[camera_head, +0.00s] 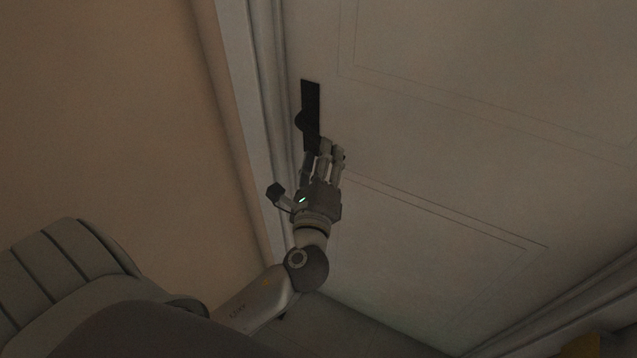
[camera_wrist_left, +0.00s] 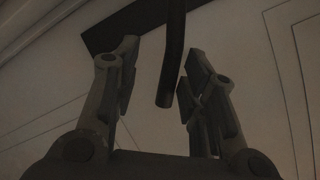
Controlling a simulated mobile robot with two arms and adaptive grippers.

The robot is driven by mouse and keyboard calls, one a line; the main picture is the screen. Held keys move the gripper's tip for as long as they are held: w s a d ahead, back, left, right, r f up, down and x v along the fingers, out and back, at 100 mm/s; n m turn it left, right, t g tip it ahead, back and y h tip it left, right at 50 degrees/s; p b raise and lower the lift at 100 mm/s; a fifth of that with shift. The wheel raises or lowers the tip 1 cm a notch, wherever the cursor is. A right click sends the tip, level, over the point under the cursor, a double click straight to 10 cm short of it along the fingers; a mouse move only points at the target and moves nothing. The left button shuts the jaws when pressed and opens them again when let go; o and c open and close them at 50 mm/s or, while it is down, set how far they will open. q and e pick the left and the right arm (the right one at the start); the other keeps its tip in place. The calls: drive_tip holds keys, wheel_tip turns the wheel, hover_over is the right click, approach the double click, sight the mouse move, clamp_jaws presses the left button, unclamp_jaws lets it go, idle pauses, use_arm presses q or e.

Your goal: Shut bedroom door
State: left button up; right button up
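The bedroom door (camera_head: 450,130) is a pale panelled door that fills the right of the head view. It looks flush with the frame on its left side, but I cannot tell whether it is latched. A dark handle plate (camera_head: 311,105) is near its left edge. My left gripper (camera_head: 325,150) is just below the plate. In the left wrist view, the dark lever handle (camera_wrist_left: 173,60) reaches between the two parted fingers of my left gripper (camera_wrist_left: 157,75), with gaps on both sides. My right gripper is not in view.
The door frame (camera_head: 245,100) runs along the door's left side, and a plain wall (camera_head: 100,110) is left of it. A second trim edge (camera_head: 570,300) is at the lower right. A yellowish object (camera_head: 582,346) shows partly in the bottom right corner.

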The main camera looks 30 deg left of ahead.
use_arm(q)
drive_tip(key=v, duration=1.1)
drive_tip(key=shift+w+f, duration=0.1)
drive_tip(key=s+d+f+n+g+h, duration=0.1)
drive_tip(key=s+f+g+h, duration=0.15)
drive_tip(key=f, duration=1.05)
drive_tip(key=s+f+n+g+h, duration=0.1)
drive_tip(key=f+n+g, duration=0.15)
drive_tip(key=f, duration=0.95)
drive_tip(key=s+d+f+n+g+h, duration=0.1)
drive_tip(key=f+g+h, duration=0.15)
drive_tip(key=f, duration=1.05)
drive_tip(key=s+a+f+n+g+h, duration=0.1)
drive_tip(key=s+a+f+n+g, duration=0.1)
drive_tip(key=s+f+n+g, duration=0.2)
drive_tip(key=s+a+f+n+g, duration=0.2)
drive_tip(key=s+f+n+g, duration=0.2)
drive_tip(key=s+f+n, duration=0.5)
drive_tip(key=s+f, duration=0.8)
drive_tip(key=s, duration=0.4)
drive_tip(key=shift+s+f+n+h, duration=0.35)
drive_tip(key=shift+s+h, duration=0.05)
